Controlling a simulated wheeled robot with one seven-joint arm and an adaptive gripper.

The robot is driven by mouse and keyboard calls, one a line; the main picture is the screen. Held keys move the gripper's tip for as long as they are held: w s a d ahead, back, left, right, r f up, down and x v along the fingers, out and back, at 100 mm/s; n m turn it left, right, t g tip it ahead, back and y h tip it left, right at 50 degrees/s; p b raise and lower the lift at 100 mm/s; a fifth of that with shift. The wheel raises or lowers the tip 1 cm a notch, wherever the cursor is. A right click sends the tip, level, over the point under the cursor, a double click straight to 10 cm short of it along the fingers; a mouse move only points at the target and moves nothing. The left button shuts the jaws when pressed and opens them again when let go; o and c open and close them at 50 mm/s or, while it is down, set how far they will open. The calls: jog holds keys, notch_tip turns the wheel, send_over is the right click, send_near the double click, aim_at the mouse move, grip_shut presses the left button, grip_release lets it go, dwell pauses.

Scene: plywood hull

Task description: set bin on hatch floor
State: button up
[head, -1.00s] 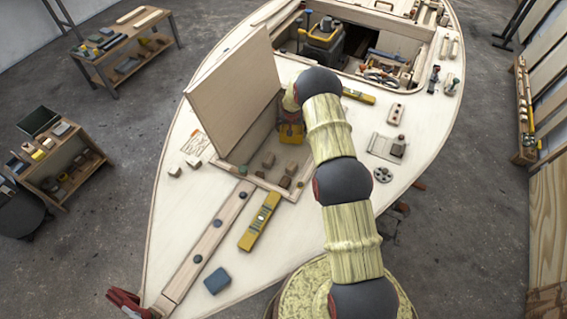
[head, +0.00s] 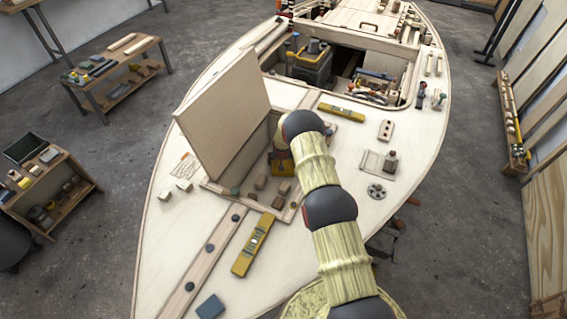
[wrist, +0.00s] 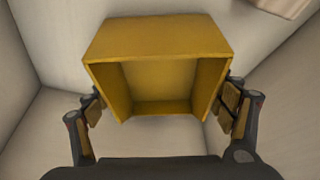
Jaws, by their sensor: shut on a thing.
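The yellow bin (wrist: 160,38) is an open box held between the two fingers of my gripper (wrist: 162,104) in the wrist view. A finger pad presses on each side of it, and its hollow inside faces the camera. In the head view the bin (head: 282,163) shows partly below my dark wrist joint, inside the open hatch. Pale hatch walls (wrist: 50,120) surround it in the wrist view. Whether its underside touches the hatch floor is hidden. The hatch lid (head: 222,115) stands raised on the left of the opening.
Several small blocks (head: 260,182) lie at the near side of the hatch. A yellow level (head: 252,243) and a blue-grey block (head: 210,307) lie on the deck in front. A round flanged part (head: 376,191) lies to the right, and a cockpit opening with tools is behind.

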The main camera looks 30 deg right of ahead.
jog(key=shift+f, duration=0.2)
jog(key=o, duration=1.3)
jog(key=shift+c, duration=0.2)
